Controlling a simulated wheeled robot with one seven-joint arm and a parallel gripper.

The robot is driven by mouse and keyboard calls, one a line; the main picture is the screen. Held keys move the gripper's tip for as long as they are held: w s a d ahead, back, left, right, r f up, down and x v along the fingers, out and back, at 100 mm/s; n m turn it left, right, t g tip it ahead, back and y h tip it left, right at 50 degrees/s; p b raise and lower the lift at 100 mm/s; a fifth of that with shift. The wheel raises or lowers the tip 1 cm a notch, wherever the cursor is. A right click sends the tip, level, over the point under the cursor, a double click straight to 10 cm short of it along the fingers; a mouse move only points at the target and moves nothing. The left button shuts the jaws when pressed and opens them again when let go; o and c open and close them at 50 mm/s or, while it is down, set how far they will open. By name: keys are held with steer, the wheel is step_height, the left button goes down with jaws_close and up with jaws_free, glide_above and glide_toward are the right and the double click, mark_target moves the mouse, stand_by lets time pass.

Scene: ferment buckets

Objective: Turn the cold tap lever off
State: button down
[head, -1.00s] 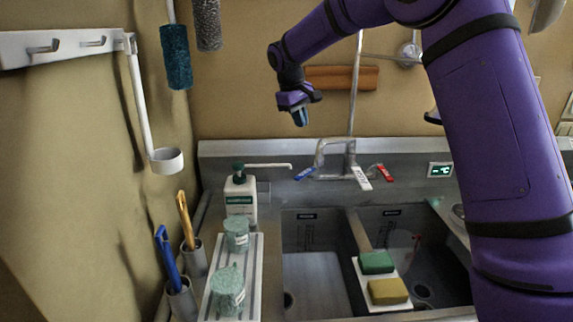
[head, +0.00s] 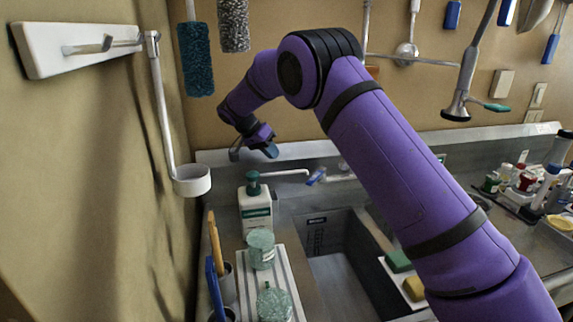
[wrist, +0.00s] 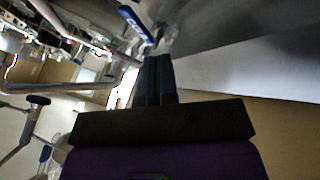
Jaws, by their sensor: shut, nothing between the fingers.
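The cold tap lever (head: 316,176) is blue and sits at the left end of the tap behind the sink. In the wrist view the blue lever (wrist: 136,22) shows beyond the fingertips, slightly left of them. My gripper (head: 271,151) is shut and empty, above and to the left of the lever, and apart from it. Its dark fingers (wrist: 155,80) are together in the wrist view. My arm hides most of the tap and the red lever in the head view.
A white soap bottle (head: 256,210) with a green pump stands left of the sink (head: 340,270). A striped tray (head: 288,270) holds green jars. A white ladle (head: 192,180) hangs at the left. A spray head (head: 456,108) hangs at the right.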

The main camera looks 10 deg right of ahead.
mark_target(316, 176)
steer(key=s+d+f, duration=0.3)
steer(key=d+f, duration=0.4)
steer(key=d, duration=0.1)
steer(key=shift+d+f, duration=0.2)
steer(key=shift+d, duration=0.1)
steer(key=shift+s, duration=0.1)
steer(key=shift+s+d+n+t, duration=0.4)
steer(key=shift+s+n+t, duration=0.2)
steer(key=shift+n, duration=0.2)
steer(key=shift+w, duration=0.1)
